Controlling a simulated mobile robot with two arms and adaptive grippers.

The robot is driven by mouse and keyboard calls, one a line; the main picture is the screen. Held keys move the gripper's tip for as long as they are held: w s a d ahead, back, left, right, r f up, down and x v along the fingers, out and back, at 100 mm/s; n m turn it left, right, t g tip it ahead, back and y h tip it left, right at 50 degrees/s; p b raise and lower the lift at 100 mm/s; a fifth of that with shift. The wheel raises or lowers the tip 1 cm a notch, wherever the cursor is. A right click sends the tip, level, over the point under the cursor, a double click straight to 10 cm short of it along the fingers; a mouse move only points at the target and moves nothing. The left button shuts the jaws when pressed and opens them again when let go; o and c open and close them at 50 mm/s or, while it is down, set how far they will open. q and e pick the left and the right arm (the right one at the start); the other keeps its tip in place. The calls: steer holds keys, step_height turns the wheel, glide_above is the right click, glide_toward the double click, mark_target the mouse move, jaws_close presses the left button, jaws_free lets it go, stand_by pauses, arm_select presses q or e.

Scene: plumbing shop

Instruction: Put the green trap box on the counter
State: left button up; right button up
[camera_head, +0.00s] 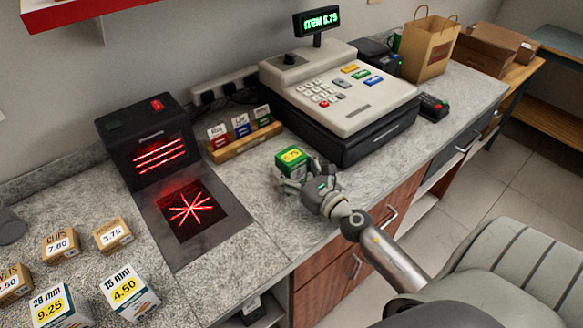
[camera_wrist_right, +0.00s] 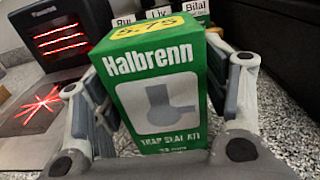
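The green trap box (camera_head: 291,160), with a yellow 5.75 price label on top, is at my right gripper (camera_head: 298,176), over the counter (camera_head: 235,260) in front of the cash register. In the right wrist view the box (camera_wrist_right: 155,90), marked Halbrenn, stands upright between the two fingers of the right gripper (camera_wrist_right: 160,110). The fingers press on its two sides. I cannot tell whether its base touches the counter; the gripper hides it. My left gripper is not in view.
A scanner with red light lines (camera_head: 148,140) and its dark plate (camera_head: 200,215) lie to the left. A card holder (camera_head: 243,138) and the cash register (camera_head: 340,95) stand behind. Several priced boxes (camera_head: 130,290) are at front left. A grey chair (camera_head: 510,270) stands front right.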

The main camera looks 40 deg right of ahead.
stand_by(0.3)
steer(key=shift+r, duration=0.2)
steer(key=shift+s+f, duration=0.2)
steer(key=shift+s, duration=0.1)
steer(key=s+b, duration=0.1)
steer(key=s, duration=0.2)
steer(key=s+b, duration=0.2)
steer(key=s, duration=0.2)
steer(key=s+d+b, duration=0.1)
steer(key=s+b, duration=0.1)
steer(key=s, duration=0.1)
steer(key=shift+s, duration=0.15)
steer(key=shift+s+r, duration=0.15)
steer(key=shift+s, duration=0.4)
